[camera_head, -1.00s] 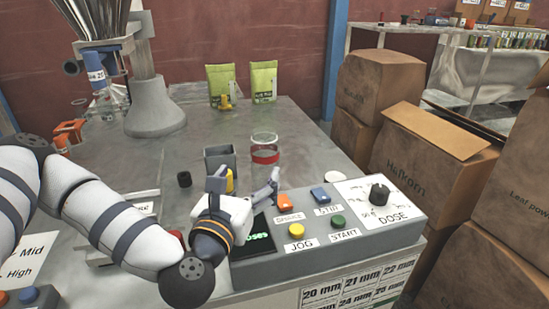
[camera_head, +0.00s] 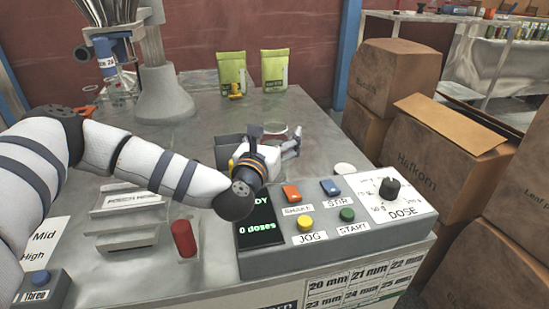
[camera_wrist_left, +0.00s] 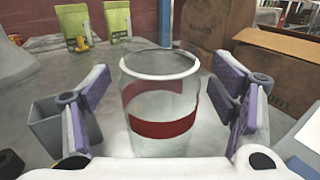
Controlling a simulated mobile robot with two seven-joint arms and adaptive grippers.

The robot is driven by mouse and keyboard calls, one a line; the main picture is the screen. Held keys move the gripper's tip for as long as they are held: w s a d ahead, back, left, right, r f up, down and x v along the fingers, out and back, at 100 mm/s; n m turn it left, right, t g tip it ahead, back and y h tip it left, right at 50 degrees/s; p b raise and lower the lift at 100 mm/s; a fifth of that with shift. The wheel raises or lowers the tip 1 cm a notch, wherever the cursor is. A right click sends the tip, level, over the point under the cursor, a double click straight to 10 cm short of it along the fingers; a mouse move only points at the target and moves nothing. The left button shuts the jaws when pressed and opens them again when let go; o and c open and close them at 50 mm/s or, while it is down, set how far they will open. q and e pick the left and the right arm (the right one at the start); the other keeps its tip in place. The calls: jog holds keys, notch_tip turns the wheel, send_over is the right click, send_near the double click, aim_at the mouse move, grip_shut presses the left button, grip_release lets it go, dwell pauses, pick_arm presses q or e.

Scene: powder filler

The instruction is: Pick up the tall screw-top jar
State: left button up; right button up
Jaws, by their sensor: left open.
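The tall screw-top jar (camera_wrist_left: 164,112) is clear, with a red band and an open round rim. It stands upright on the table, centred between the spread fingers of my left gripper (camera_wrist_left: 166,92) in the left wrist view. The gripper is open, with visible gaps on both sides of the jar. In the head view the left gripper (camera_head: 274,139) partly hides the jar (camera_head: 276,130). My right gripper does not show.
A grey square bin (camera_wrist_left: 62,128) stands just left of the jar. The control panel (camera_head: 345,213) lies in front, with a white disc (camera_head: 345,168) behind it. Two green pouches (camera_head: 274,70) stand at the back. Cardboard boxes (camera_head: 430,160) are to the right.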

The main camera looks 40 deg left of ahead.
pick_arm(q)
jog(key=c, duration=1.7)
jog(key=shift+r, duration=0.1)
